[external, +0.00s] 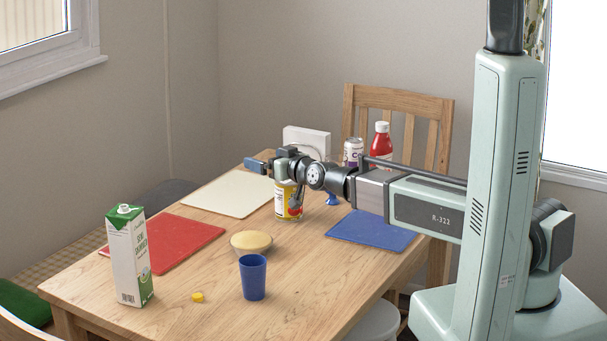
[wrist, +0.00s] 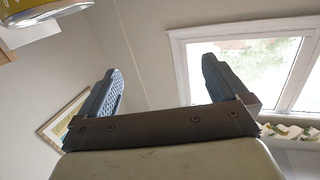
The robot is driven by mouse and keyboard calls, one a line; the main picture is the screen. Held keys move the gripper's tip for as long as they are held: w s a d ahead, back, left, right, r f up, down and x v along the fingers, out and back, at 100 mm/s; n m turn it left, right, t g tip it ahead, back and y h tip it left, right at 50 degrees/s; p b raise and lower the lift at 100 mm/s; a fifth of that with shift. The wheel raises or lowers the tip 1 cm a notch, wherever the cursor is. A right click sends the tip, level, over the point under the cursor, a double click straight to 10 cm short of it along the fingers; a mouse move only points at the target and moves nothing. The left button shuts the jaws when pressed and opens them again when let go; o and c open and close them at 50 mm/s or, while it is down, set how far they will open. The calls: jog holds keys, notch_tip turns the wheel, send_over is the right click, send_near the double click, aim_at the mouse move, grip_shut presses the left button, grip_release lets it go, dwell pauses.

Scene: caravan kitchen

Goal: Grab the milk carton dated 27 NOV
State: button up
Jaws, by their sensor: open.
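A milk carton (external: 130,258), white and green with a green cap, stands upright at the near left of the table. Its printed date is too small to read, and I see only this one carton. My gripper (external: 257,165) is above the far half of the table, up and to the right of the carton and well apart from it. In the wrist view my gripper (wrist: 160,72) has its two blue fingers wide apart, with nothing between them.
A yellow can (external: 287,203) stands just below my wrist; part of a can (wrist: 40,12) shows in the wrist view. A yellow-filled bowl (external: 251,243), blue cup (external: 253,278) and yellow piece (external: 198,297) lie right of the carton. A red mat (external: 180,243) lies behind it.

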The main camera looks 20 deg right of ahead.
aim_at(143, 257)
jog(key=s+a+r+n+g+y, duration=0.1)
jog(key=s+a+r+n+y, duration=0.15)
jog(key=s+a, duration=0.75)
jog(key=s+a+r+n+g+y, duration=0.1)
jog(key=s+a+r+y, duration=0.25)
jog(key=s+a, duration=0.65)
jog(key=s+a+r+n+g+y, duration=0.15)
jog(key=s+a+y, duration=0.35)
jog(key=s, duration=0.9)
notch_tip(143, 257, down, 14)
jog(key=s+a+f+n+g+h, duration=0.1)
jog(key=s+g+h, duration=0.1)
jog(key=h, duration=0.2)
jog(key=x, duration=0.8)
jog(key=shift+s+r, duration=0.15)
jog(key=shift+r, duration=0.25)
jog(key=shift+n, duration=0.3)
jog(key=shift+s+a+x, duration=0.15)
jog(key=shift+s+x, duration=0.05)
jog(key=shift+x, duration=1.1)
jog(key=shift+s+a+x, duration=0.1)
jog(key=shift+s+x, duration=0.1)
jog(key=shift+x, duration=1.15)
jog(key=shift+f, duration=0.1)
jog(key=shift+c, duration=0.4)
jog(key=c, duration=1.1)
